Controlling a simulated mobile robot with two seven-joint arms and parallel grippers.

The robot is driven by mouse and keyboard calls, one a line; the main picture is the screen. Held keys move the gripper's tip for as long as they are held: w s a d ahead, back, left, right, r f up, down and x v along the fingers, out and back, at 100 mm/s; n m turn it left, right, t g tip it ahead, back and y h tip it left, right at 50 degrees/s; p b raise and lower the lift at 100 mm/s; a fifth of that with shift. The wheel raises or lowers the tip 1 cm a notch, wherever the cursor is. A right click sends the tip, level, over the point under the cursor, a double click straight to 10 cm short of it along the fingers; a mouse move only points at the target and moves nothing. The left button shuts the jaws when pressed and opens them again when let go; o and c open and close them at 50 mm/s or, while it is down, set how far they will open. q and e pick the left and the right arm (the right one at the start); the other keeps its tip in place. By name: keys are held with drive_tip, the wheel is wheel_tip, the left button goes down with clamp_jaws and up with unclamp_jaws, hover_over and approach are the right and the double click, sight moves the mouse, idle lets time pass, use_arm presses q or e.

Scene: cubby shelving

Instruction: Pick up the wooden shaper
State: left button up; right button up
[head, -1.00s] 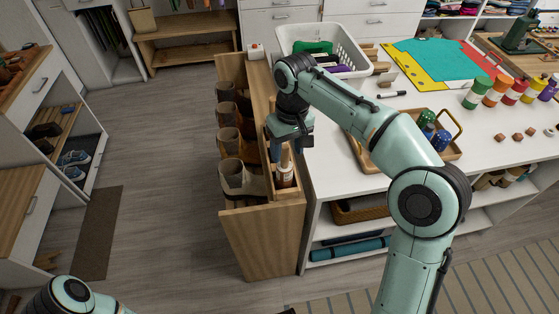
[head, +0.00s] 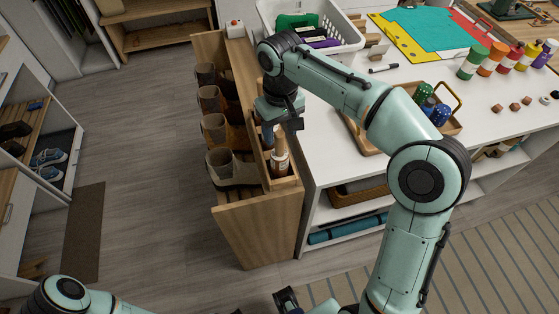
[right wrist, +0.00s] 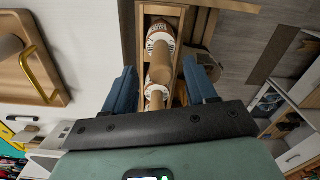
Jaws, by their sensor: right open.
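The wooden shaper (head: 280,158), a light brown rounded piece with a white lettered part, stands in a narrow wooden compartment at the counter's left end. In the right wrist view wooden shaper pieces (right wrist: 159,62) lie in line inside the compartment, between my fingers in the picture. I cannot tell how many there are. My right gripper (head: 275,138) points down over the compartment, open. Its blue fingers lie either side of the compartment in the wrist view, with no grip visible. The upper shaper is partly hidden by my gripper. A dark part of mine shows at the bottom edge; its jaws are unclear.
Several boots (head: 231,168) stand in a row just left of the compartment, within the pull-out wooden rack (head: 255,230). A wooden tray (head: 363,137) with bottles and a white basket (head: 350,36) stand on the white counter. The floor to the left is open.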

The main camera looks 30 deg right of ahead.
sight(280, 141)
wheel_tip(280, 141, down, 4)
drive_tip(key=shift+f+b, duration=0.1)
drive_tip(key=shift+b, duration=0.25)
clamp_jaws()
drive_tip(key=shift+r, duration=0.2)
